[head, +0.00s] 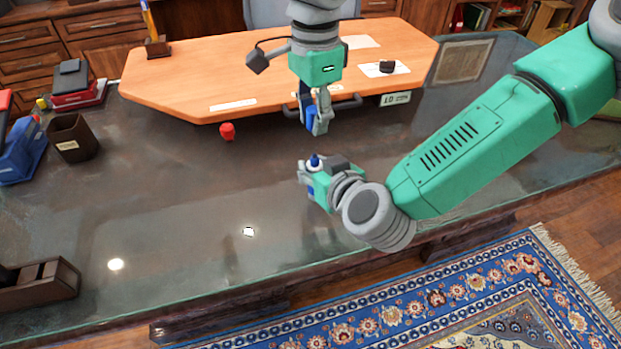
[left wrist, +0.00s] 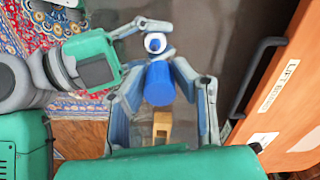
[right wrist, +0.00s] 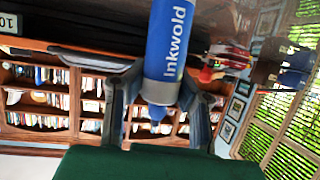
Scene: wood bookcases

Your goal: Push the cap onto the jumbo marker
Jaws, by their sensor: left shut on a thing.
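My left gripper (head: 318,122) points down above the desk and is shut on the blue cap (left wrist: 160,82). In the head view only a little blue of the cap shows between its fingers. My right gripper (head: 308,173) is lower, just below the left one, and is shut on the jumbo marker (right wrist: 167,45), which has a blue body with white "Inkwold" lettering. The marker's blue tip (head: 314,160) points up. In the left wrist view the marker's white end (left wrist: 154,43) shows past the cap. The head view shows a gap between cap and marker.
An orange wooden board (head: 200,75) with a handle lies behind the grippers. A red object (head: 227,131) stands on the dark glossy desk (head: 160,220). A brown cup (head: 73,138) and a wooden box (head: 40,285) stand at left. The desk's front left is mostly clear.

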